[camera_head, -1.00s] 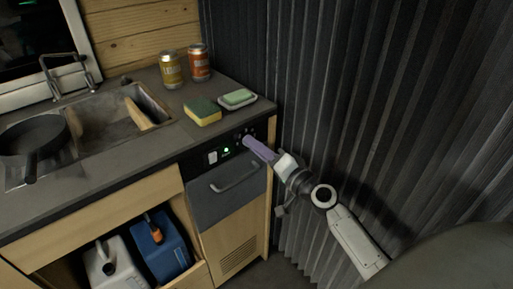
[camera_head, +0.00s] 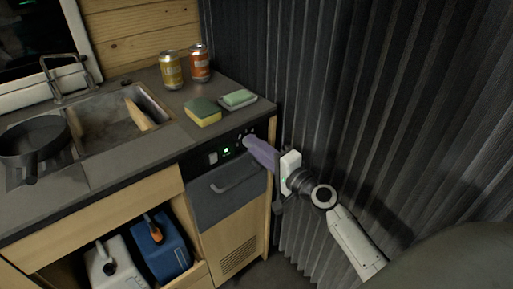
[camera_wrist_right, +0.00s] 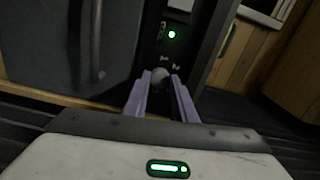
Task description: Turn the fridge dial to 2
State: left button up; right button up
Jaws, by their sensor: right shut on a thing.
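The fridge (camera_head: 229,188) is a dark grey door with a bar handle under the counter. Its black control panel (camera_head: 213,158) has a white switch and a lit green light (camera_head: 226,151). The dial (camera_wrist_right: 160,76) is a small round grey knob on the panel, with small white marks beside it too blurred to read. My right gripper (camera_head: 250,144) has purple fingers, and its fingertips are at the dial. In the right wrist view the two fingers (camera_wrist_right: 162,92) stand on either side of the dial, shut on it. My left gripper is not in view.
A sponge (camera_head: 202,112), a soap dish with green soap (camera_head: 238,98) and two cans (camera_head: 199,63) stand on the counter above. A sink (camera_head: 112,120) and a black pan (camera_head: 33,137) are to the left. A dark corrugated wall (camera_head: 380,110) closes off the right.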

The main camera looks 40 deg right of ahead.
jog(key=o, duration=1)
jog(key=shift+o, duration=0.2)
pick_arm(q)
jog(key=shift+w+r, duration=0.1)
pick_arm(e)
jog(key=shift+s, duration=0.1)
pick_arm(q)
jog(key=b, duration=0.1)
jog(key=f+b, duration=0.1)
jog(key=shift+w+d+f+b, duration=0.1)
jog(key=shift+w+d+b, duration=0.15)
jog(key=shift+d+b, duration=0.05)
pick_arm(e)
jog(key=s, duration=1)
jog(key=shift+d, duration=0.45)
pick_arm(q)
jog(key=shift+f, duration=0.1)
